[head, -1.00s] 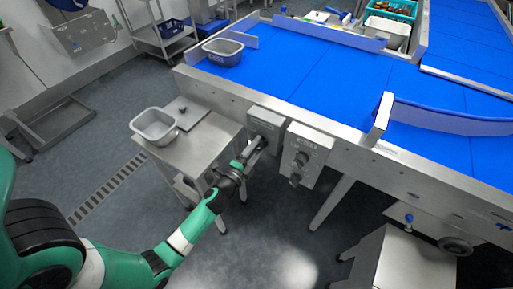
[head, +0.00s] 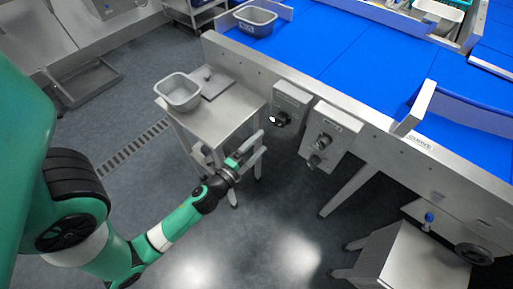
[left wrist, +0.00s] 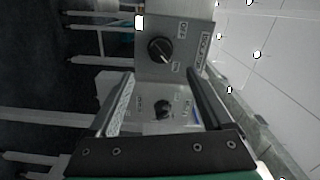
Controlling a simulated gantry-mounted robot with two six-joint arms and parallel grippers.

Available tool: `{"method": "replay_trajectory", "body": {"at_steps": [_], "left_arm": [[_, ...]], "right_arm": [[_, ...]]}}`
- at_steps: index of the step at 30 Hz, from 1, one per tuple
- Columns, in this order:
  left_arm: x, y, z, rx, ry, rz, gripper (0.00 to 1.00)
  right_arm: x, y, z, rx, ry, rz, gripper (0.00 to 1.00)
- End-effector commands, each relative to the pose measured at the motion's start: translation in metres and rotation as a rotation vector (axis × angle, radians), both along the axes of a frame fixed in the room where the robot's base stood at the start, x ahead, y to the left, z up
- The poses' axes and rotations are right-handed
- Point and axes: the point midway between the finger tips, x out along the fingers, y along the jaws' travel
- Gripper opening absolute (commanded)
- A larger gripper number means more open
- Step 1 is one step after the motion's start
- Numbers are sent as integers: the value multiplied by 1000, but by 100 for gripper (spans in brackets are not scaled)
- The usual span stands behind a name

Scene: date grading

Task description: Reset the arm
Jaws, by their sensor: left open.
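My left gripper (head: 250,150) is open and empty, beside the small steel table's right side, and its fingers also frame the left wrist view (left wrist: 163,88). In the head view it is apart from the grey switch box with a black rotary knob (head: 281,118) on the conveyor's side. In the left wrist view this knob (left wrist: 160,50) lies beyond the fingertips, with "ISOLATOR" lettering beside it. A second control box (head: 338,127) with a dark knob sits to its right; a smaller knob (left wrist: 163,109) shows between the fingers. My right gripper is not in view.
The small steel table (head: 222,118) holds a grey tub (head: 178,92) and a flat steel lid (head: 211,82). The blue conveyor (head: 340,50) carries another grey tub (head: 255,22). A steel cabinet (head: 405,262) stands at lower right. Floor in front is open.

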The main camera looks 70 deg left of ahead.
Motion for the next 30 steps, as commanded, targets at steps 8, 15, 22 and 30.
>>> {"method": "replay_trajectory", "body": {"at_steps": [8, 15, 22, 30], "left_arm": [[-9, -6, 1, 0, -1, 0, 84], [-9, -6, 1, 0, -1, 0, 84], [-6, -9, 7, 0, -2, -10, 84], [70, -31, 152, 92, -232, -141, 84]], "right_arm": [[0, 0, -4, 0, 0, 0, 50], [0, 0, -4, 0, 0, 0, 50], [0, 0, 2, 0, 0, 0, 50], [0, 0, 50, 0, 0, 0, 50]]}}
